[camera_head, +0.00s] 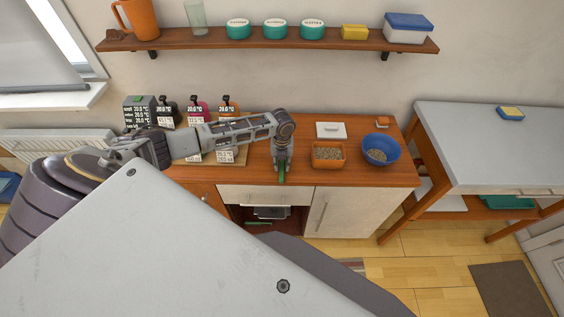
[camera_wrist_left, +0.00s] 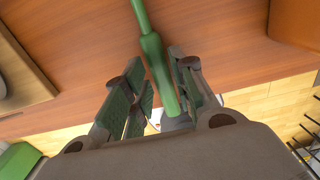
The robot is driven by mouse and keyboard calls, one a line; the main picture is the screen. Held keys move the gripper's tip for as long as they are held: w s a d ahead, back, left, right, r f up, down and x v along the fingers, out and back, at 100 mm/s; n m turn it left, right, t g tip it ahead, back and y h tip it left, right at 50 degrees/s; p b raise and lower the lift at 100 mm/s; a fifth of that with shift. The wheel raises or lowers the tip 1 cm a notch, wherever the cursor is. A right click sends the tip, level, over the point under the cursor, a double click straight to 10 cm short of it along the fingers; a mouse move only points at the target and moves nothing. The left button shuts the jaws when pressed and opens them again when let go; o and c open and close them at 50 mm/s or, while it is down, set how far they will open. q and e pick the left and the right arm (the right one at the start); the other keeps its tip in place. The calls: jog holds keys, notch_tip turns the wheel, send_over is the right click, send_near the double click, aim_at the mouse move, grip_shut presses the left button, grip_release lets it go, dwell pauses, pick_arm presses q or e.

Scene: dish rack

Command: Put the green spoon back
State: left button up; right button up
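My left gripper (camera_head: 282,170) reaches down at the counter's front edge, left of the orange bowl. The green spoon (camera_head: 283,176) shows at its fingertips. In the left wrist view the spoon (camera_wrist_left: 152,45) runs between the two fingers (camera_wrist_left: 160,85), its handle extending beyond the tips over the wooden counter. The fingers look close in on both sides of the spoon, and I take them as shut on it. My right gripper is not in view.
Several dispensers stand at the left. The cabinet below has a white drawer (camera_head: 265,195) and an open compartment.

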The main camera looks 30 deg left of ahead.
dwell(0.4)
pick_arm(q)
jog(key=o, duration=0.6)
jog(key=shift+c, duration=0.2)
jog(key=shift+r, duration=0.15)
notch_tip(320, 180, up, 12)
dwell(0.5)
jog(key=shift+f, duration=0.2)
dwell(0.5)
